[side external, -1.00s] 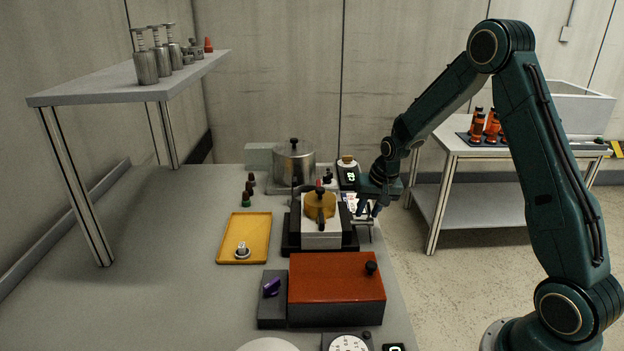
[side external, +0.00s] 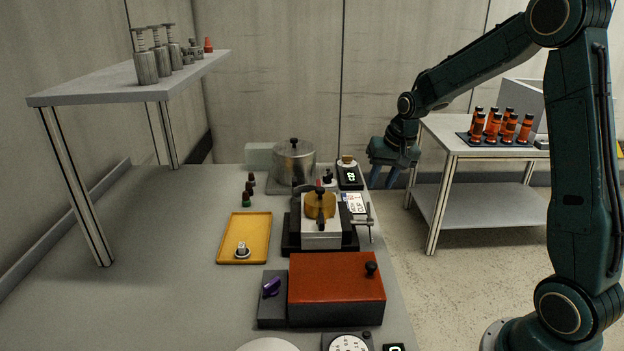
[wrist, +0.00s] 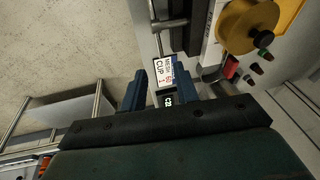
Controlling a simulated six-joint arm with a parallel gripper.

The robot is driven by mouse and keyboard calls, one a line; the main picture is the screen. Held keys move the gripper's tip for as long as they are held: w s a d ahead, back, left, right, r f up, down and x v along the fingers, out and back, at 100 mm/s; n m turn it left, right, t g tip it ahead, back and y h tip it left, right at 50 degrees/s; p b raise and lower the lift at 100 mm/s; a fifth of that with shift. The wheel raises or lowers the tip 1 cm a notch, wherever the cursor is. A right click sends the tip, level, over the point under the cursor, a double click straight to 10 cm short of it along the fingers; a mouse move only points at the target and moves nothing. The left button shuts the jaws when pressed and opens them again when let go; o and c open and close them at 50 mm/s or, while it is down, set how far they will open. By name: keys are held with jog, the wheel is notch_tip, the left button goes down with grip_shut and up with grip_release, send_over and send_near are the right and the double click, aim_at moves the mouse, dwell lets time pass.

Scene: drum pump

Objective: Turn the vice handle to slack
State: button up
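The vice (side external: 291,242) stands at the right side of the bench, its dark base holding a pale block with a round yellow-brown part (side external: 319,205) on top. The vice handle (side external: 370,223), a thin metal cross bar on a screw, sticks out on the vice's right side. It also shows at the top of the wrist view (wrist: 156,28). My gripper (side external: 382,180) is above and behind the handle, off the bench's right edge, touching nothing. In the wrist view its two fingers (wrist: 160,92) are apart with nothing held. Whether the vice jaws are tight or slack I cannot tell.
A white printed card (side external: 355,202) and a small display (side external: 349,177) lie behind the handle. A metal pot (side external: 294,163) stands at the back. A red-brown box (side external: 336,285) is in front; a yellow tray (side external: 229,256) is left. A side table (side external: 490,150) holds orange bottles.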

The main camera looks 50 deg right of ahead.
jog(key=v, duration=0.3)
dwell(0.5)
jog(key=s+a+r+n+t, duration=0.1)
jog(key=s+a+r+n, duration=0.3)
jog(key=s+a+r, duration=0.55)
jog(key=s+a+n+t, duration=0.1)
jog(key=s+a+n, duration=0.2)
jog(key=s+a, duration=0.4)
jog(key=shift+s+n, duration=0.4)
jog(key=shift+s, duration=3.1)
jog(key=shift+f, duration=0.1)
